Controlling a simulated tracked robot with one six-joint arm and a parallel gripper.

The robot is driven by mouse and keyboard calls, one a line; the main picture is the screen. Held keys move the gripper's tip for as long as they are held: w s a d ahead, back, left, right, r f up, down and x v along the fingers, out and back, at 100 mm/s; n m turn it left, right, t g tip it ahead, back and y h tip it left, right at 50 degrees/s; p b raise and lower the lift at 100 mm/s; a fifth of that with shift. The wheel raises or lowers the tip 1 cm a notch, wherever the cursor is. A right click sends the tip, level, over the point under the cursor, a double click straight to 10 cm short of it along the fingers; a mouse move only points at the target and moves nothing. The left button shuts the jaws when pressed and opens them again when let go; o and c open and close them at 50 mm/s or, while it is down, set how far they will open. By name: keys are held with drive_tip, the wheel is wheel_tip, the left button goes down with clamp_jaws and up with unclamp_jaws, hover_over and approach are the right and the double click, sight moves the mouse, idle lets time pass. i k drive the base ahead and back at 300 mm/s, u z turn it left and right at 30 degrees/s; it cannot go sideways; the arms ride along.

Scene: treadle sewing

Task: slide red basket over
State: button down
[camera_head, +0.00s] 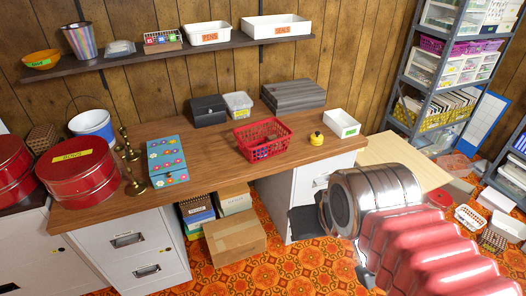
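The red basket (280,132) is an open lattice basket standing on the wooden desktop, right of the middle. Some small dark purple items show inside it. My gripper (338,238) is at the end of my red ribbed and metal arm, low on the right, in front of the desk's right drawer unit. It is apart from the basket, nearer the camera and lower in the picture. Its fingers are partly hidden and hard to tell from the dark shapes behind, so whether it is open or shut is unclear. I see nothing held in it.
Behind the basket on the desk (215,135) are a black box (208,110), a clear tub (238,104) and a grey case (293,95). A yellow item (317,138) and white bin (342,124) stand to its right. Bare desktop lies left, before the flowered blue box (166,160).

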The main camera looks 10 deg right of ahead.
sight(248, 149)
drive_tip(key=z, duration=1.8)
drive_tip(key=i, duration=1.4)
drive_tip(key=u, duration=1)
